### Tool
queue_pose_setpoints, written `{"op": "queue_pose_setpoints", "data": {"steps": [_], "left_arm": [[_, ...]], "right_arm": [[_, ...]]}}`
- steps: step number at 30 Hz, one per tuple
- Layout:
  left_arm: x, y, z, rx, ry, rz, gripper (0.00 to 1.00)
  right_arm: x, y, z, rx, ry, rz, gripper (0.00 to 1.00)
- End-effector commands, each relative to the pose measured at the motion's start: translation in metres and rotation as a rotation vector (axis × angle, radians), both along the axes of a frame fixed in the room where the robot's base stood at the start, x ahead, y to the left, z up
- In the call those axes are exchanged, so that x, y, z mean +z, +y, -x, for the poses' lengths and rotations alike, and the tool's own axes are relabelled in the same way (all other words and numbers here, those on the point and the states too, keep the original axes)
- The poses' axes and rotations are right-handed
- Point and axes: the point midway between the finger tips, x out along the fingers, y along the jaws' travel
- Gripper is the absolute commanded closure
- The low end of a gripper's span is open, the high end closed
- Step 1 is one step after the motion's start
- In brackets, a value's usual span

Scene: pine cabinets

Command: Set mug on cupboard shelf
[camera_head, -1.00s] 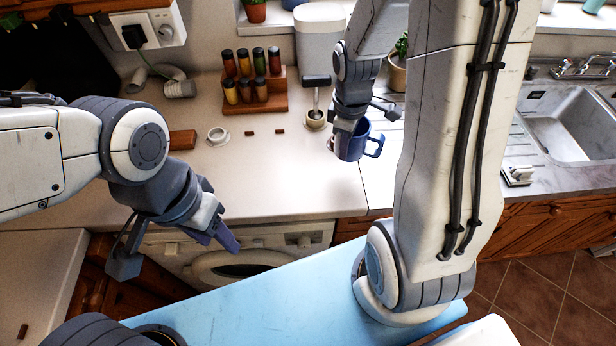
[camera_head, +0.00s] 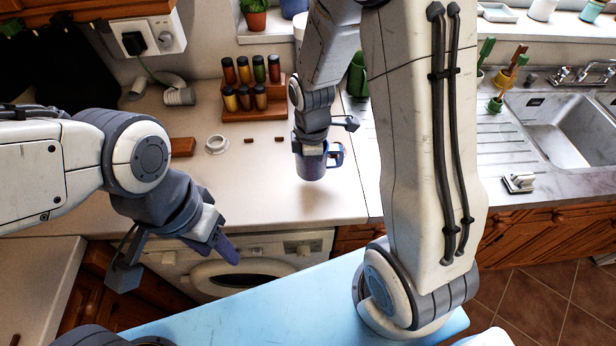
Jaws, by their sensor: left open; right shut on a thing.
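The blue mug (camera_head: 312,167) is in my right gripper (camera_head: 311,146), above the worktop in front of the spice rack. The gripper is shut on it from above, near its rim. The mug hangs about upright with its handle to the right. My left gripper (camera_head: 172,252) is open and empty, low at the left in front of the washing machine. The corner of a wooden cupboard (camera_head: 88,8) shows at the top left; its shelf is not in view.
A spice rack (camera_head: 253,108) with several jars stands at the back of the worktop (camera_head: 250,190). A small white cup (camera_head: 216,144) and a wooden block (camera_head: 182,147) lie left of the mug. A socket (camera_head: 148,38) with a cable is on the wall. The sink (camera_head: 560,125) is at the right.

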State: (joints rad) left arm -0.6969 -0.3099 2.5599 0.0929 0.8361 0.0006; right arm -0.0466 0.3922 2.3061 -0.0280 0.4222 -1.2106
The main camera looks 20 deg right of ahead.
Motion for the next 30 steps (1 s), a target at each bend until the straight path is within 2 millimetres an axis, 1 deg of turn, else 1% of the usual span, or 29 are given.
{"op": "queue_pose_setpoints", "data": {"steps": [1, 5, 9, 12, 15, 22, 26, 27, 28, 29, 30], "left_arm": [[0.002, 0.0, 0.0, 0.0, 0.0, 0.0, 0.52], [0.003, 0.0, 0.0, 0.0, 0.0, 0.0, 0.52], [0.007, 0.0, 0.0, 0.0, 0.0, 0.0, 0.52], [0.008, 0.0, 0.0, 0.0, 0.0, 0.0, 0.52], [0.008, 0.0, 0.0, 0.0, 0.0, 0.0, 0.52], [0.008, 0.0, 0.0, 0.0, 0.0, 0.0, 0.52], [0.004, 0.0, 0.0, 0.0, 0.0, 0.0, 0.52], [0.006, 0.0, 0.0, 0.0, 0.0, 0.0, 0.52], [0.006, 0.0, 0.0, 0.0, 0.0, 0.0, 0.52], [0.006, 0.0, 0.0, 0.0, 0.0, 0.0, 0.52], [0.006, 0.0, 0.0, 0.0, 0.0, 0.0, 0.52]], "right_arm": [[-0.002, 0.004, -0.002, 0.003, 0.0, 0.0, 1.0], [-0.009, 0.008, -0.004, 0.0, 0.001, 0.0, 1.0], [-0.03, 0.008, -0.003, -0.001, 0.005, 0.0, 1.0], [-0.041, 0.007, -0.004, -0.001, 0.001, 0.0, 1.0], [-0.045, 0.007, -0.004, -0.002, 0.0, 0.0, 1.0], [-0.046, 0.007, -0.004, -0.002, -0.002, 0.0, 1.0], [-0.05, 0.007, -0.004, -0.002, -0.002, 0.0, 1.0], [-0.049, 0.007, -0.004, -0.002, -0.001, -0.001, 0.79], [-0.049, 0.007, -0.004, -0.002, -0.001, -0.001, 0.68], [-0.049, 0.007, -0.004, -0.002, -0.001, -0.001, 0.65], [-0.049, 0.007, -0.004, -0.002, -0.001, -0.001, 0.65]]}}
